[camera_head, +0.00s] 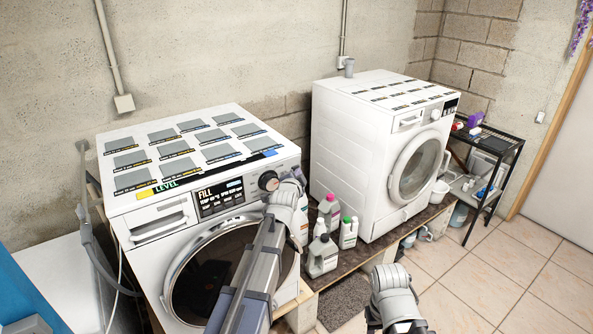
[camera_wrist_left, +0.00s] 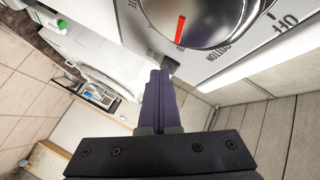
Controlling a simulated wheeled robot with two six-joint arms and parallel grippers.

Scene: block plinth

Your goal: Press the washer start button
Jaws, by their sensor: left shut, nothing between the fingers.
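The left washer (camera_head: 150,205) is white, with a lit "FILL" display and a round dial (camera_head: 268,181). My left gripper (camera_head: 295,176) is at the right end of its control panel, just right of the dial. In the left wrist view my gripper's dark fingers (camera_wrist_left: 166,76) are shut and empty. Their tips are at a small dark grey button (camera_wrist_left: 173,64) on the panel, below the silver dial (camera_wrist_left: 190,15) with a red mark. I cannot tell whether they touch it. The button is hidden in the head view. Of my right arm only the wrist shows.
A second white washer (camera_head: 350,165) stands to the right. Several bottles (camera_head: 323,256) stand on the wooden plinth between the washers. A black metal shelf (camera_head: 490,175) stands by the right wall. The tiled floor at the right is clear.

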